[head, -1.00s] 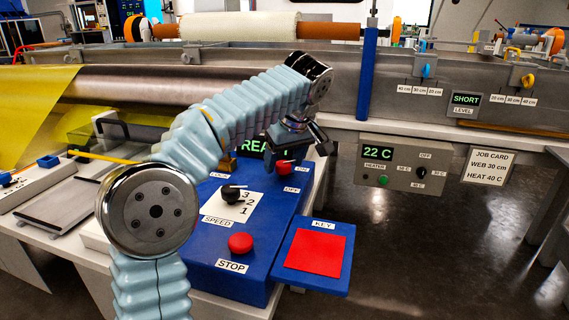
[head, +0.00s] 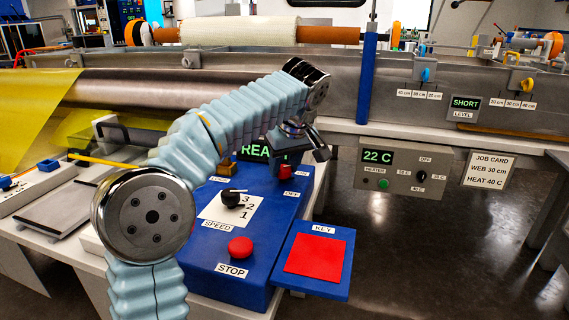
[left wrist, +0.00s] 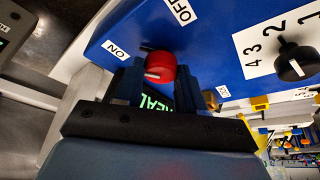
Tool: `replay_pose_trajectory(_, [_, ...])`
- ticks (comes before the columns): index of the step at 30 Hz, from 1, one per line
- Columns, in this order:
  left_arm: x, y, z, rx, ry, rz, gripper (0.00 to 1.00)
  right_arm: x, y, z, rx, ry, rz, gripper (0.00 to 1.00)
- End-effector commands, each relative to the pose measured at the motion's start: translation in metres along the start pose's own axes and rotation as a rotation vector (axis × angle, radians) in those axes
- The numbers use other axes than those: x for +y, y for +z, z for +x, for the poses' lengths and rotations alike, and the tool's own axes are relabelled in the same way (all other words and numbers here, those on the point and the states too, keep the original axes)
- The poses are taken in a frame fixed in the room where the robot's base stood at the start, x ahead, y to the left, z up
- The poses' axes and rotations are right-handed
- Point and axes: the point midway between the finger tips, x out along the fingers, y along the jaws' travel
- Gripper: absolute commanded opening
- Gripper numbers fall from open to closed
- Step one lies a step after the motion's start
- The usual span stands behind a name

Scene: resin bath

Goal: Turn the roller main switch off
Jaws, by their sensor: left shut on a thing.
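The roller main switch is a red round knob (head: 285,173) on the blue control panel (head: 264,230), with ON and OFF labels beside it. In the left wrist view the knob (left wrist: 161,66) sits between the fingertips of my left gripper (left wrist: 158,84), which is shut on it. A white mark on the knob's face points toward the left, on the ON label's (left wrist: 116,50) side. The OFF label (left wrist: 180,11) is above the knob there. In the head view my left gripper (head: 302,150) partly hides the knob. My right gripper is out of view.
The black speed knob (head: 232,199), the red STOP button (head: 240,247) and the red KEY pad (head: 315,255) are nearby on the panel side. A green display (head: 252,150) is partly hidden by my arm. The heater box (head: 405,170) is to the right.

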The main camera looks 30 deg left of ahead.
Motion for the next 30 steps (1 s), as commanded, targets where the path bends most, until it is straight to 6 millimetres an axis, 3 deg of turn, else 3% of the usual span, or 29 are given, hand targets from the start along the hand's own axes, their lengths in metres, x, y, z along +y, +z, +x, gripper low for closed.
replay_pose_trajectory(8, [-0.002, -0.001, -0.001, 0.002, 0.066, 0.158, 0.09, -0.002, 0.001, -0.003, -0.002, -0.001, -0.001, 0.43])
replay_pose_trajectory(30, [-0.005, -0.004, -0.002, 0.0, 0.332, 0.801, 0.09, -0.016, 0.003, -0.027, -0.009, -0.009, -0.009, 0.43])
